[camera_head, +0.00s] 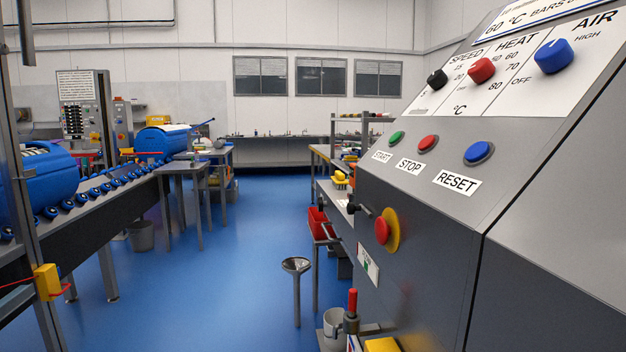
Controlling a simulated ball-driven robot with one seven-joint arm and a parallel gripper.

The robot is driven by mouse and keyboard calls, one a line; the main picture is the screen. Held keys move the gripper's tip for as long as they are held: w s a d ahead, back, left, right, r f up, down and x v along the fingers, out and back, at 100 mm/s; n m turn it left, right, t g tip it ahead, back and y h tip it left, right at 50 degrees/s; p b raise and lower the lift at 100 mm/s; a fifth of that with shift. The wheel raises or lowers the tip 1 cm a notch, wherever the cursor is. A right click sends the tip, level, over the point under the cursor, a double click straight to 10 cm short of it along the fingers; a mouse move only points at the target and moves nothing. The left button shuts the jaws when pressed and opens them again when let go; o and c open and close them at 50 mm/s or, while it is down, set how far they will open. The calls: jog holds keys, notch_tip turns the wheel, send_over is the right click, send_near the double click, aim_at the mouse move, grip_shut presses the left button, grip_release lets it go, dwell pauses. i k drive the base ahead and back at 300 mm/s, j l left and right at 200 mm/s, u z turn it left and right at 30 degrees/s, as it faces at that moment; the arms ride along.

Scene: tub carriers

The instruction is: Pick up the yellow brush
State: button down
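I cannot make out the yellow brush for certain. A small yellow item (341,179) lies on the bench at the middle right, beyond the control panel, but it is too small to tell what it is. My gripper is not in view.
A large grey control panel (430,240) with knobs and buttons fills the right side. A roller conveyor (100,205) with blue tubs (40,180) runs along the left. A red bin (318,223) and a stand with a round top (296,265) are beside the panel. Blue floor (230,250) lies clear between.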

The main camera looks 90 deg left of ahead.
aim_at(339, 181)
jog(key=u, duration=2.25)
